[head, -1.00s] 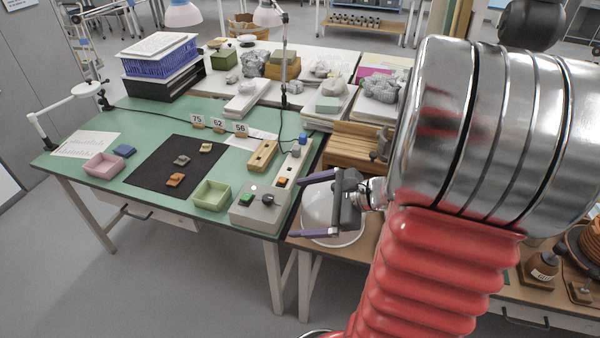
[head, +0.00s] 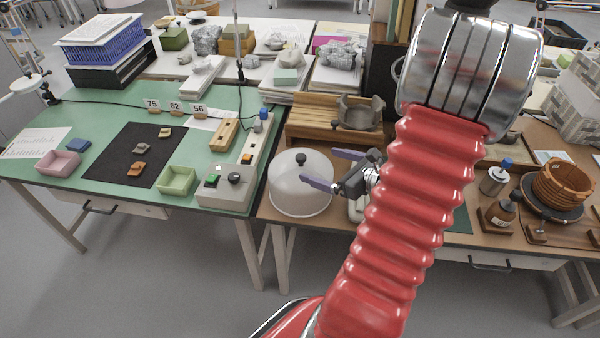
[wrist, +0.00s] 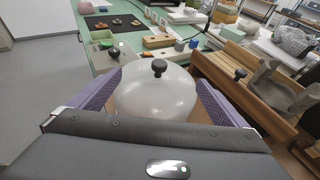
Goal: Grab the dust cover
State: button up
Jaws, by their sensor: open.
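The dust cover (head: 298,190) is a translucent whitish dome with a dark knob on top. It stands upright on the wooden bench, just right of the green table. My gripper (head: 331,168) is open, with its purple fingers pointing left, at the right side of the dome in the head view. In the wrist view the dust cover (wrist: 157,97) is straight ahead, and its black knob shows near the middle. The fingers of my gripper (wrist: 158,92) spread to either side of the dome in that view. I cannot tell whether they touch it.
A control box (head: 228,186) with buttons stands left of the dome on the green table. A slatted wooden rack (head: 316,118) with a grey metal holder (head: 357,113) stands behind it.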

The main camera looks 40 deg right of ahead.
aim_at(305, 160)
jog(key=shift+x, duration=4.1)
jog(key=shift+x, duration=2.6)
jog(key=shift+r, duration=0.1)
